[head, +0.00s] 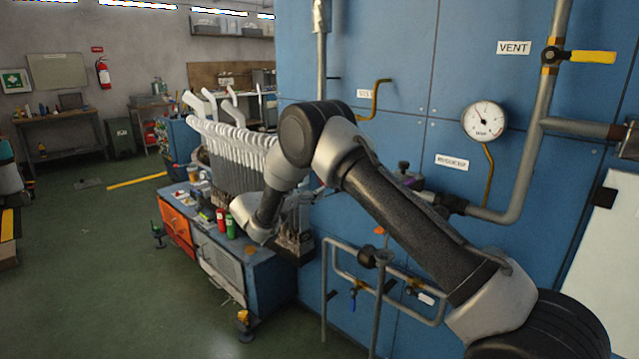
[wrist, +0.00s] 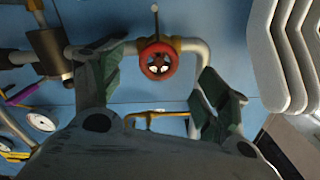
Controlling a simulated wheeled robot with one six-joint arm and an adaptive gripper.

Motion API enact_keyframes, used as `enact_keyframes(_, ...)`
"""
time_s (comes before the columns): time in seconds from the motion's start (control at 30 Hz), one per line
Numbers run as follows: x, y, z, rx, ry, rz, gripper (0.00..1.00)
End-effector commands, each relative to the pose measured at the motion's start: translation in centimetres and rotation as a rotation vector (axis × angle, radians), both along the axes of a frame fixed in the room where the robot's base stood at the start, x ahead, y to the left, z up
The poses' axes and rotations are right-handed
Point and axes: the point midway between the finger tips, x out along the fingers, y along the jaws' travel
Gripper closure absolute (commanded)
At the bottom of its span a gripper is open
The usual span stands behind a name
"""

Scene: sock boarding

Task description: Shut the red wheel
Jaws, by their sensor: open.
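The red wheel (wrist: 158,62) is a small round handwheel with spokes, mounted on a pale pipe with a brass-coloured fitting. It shows face-on in the wrist view, in the gap between my fingers. My gripper (wrist: 163,72) is open and empty, its green-padded fingers spread to either side of the wheel in the picture. No contact with the wheel shows, and how far off it is in depth I cannot tell. In the head view my arm bends down in front of the blue panel; I cannot make out the wheel there, and the arm covers part of the panel.
The blue panel (head: 415,60) carries a pressure gauge (head: 484,121), a yellow lever (head: 593,57) and grey pipes (head: 520,170). White sock boards (head: 235,139) stand close to my gripper, above a blue cabinet (head: 272,274). The green floor (head: 90,260) at left is mostly clear.

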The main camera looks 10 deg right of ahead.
Motion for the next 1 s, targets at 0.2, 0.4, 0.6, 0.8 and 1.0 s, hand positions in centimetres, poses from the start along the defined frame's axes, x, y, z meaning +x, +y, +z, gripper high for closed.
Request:
enact_keyframes(0.2,-2.1,3.0,-0.1,0.000,0.001,0.001,0.25)
enact_keyframes(0.4,-2.8,3.8,0.0,-0.001,0.001,0.000,0.25)
enact_keyframes(0.6,-2.8,3.8,-0.1,-0.001,0.001,0.000,0.25)
enact_keyframes(0.8,-2.1,1.7,0.2,-0.047,0.064,-0.026,0.25)
enact_keyframes(1.0,-1.6,0.9,0.4,-0.370,0.519,-0.026,0.25)
